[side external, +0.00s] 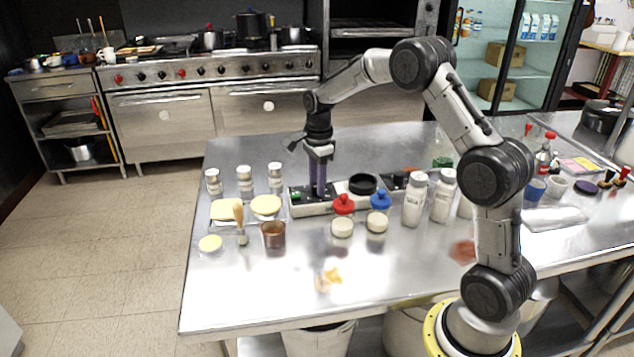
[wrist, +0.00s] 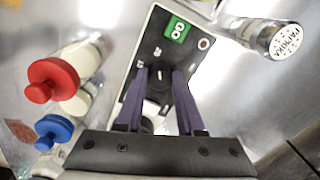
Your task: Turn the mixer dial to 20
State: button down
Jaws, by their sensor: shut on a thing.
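The mixer (side external: 300,209) is a low pale base with a dark top panel on the steel table. Its panel (wrist: 143,66) also shows in the wrist view, with a green GO button (wrist: 177,29) near the far end. The small dark dial (wrist: 159,84) sits between my purple fingers on the panel; white marks around it are too small to read. My gripper (side external: 320,192) points straight down at the panel and is shut on the dial, with a finger on each side in the wrist view (wrist: 161,72). The dial is hidden behind the fingers in the side view.
A red-lidded jar (side external: 343,205) and a blue-lidded jar (side external: 380,201) stand close in front of the mixer. White shakers (side external: 414,198) stand to the right. Spice jars (side external: 245,181) and a tray (side external: 228,221) lie left. A paprika jar (wrist: 266,35) shows in the wrist view.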

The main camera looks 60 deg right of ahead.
jog(key=shift+r, duration=0.1)
dwell(0.3)
jog(key=c, duration=0.5)
grip_release()
jog(key=r, duration=1.3)
jog(key=shift+s+a+r, duration=0.15)
jog(key=shift+s+r, duration=0.15)
jog(key=shift+r, duration=0.05)
